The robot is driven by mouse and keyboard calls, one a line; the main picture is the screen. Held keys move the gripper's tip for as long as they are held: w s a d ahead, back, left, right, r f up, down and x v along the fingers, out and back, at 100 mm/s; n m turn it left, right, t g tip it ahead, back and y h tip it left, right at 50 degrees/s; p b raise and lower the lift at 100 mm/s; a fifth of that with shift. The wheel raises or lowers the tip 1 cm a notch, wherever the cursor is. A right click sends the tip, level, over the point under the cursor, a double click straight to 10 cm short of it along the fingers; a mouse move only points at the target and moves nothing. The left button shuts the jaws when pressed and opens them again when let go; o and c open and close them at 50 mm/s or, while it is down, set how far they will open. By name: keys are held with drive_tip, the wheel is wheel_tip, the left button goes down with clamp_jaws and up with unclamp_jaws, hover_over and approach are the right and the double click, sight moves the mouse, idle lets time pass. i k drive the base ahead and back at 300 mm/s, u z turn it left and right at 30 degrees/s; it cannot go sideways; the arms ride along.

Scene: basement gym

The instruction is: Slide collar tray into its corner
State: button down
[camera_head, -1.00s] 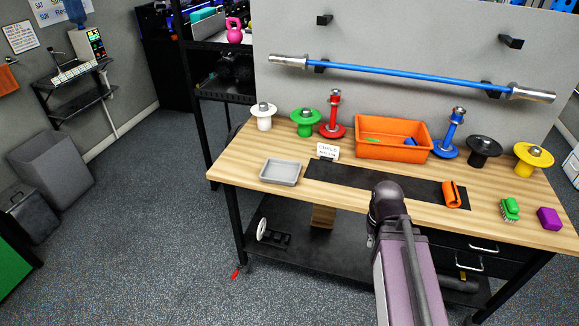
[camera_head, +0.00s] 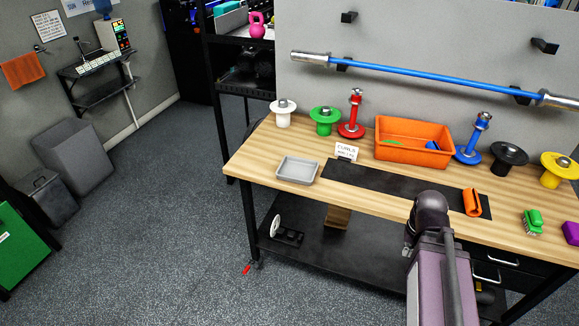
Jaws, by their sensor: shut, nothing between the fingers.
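A shallow grey tray (camera_head: 297,170), the likely collar tray, sits on the left part of the wooden bench top (camera_head: 262,162). It looks empty. It lies left of the black mat (camera_head: 372,180), near the front edge and apart from the bench's back left corner. My arm rises at the lower right, in front of the bench. My gripper is not visible; only arm links show.
White (camera_head: 284,118), green (camera_head: 324,121) and red (camera_head: 351,124) plate stands line the back behind the tray. An orange collar-like piece (camera_head: 472,202) lies on the mat's right end.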

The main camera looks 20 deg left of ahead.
sight(293, 169)
drive_tip(key=u, duration=0.05)
drive_tip(key=i, duration=1)
drive_tip(key=z, duration=0.05)
